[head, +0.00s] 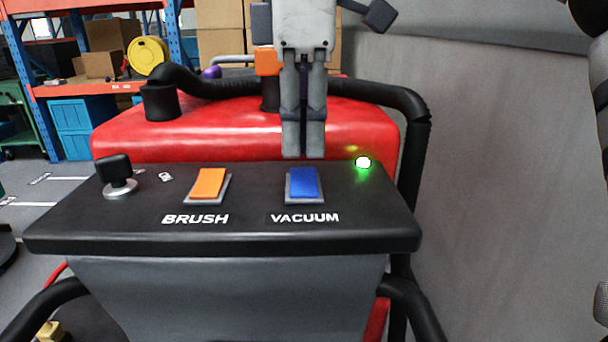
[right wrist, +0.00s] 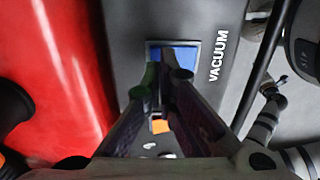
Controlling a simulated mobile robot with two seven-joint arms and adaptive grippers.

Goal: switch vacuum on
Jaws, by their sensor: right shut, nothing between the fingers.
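The blue vacuum switch (head: 304,186) sits in a grey frame on the black control panel (head: 140,225), above the VACUUM label. A small lamp (head: 363,162) glows green to its right. My right gripper (head: 303,152) points down just above and behind the blue switch in the head view, its fingers together and empty. In the right wrist view the fingertips (right wrist: 167,75) overlap part of the blue switch (right wrist: 184,56); I cannot tell whether they touch it. My left gripper is not in view.
The orange brush switch (head: 208,184) and a black knob (head: 117,172) are on the panel's left. Behind are the red tank (head: 240,132) and a black hose (head: 412,150). A grey wall (head: 500,180) stands close on the right. Shelves (head: 95,88) are at the back left.

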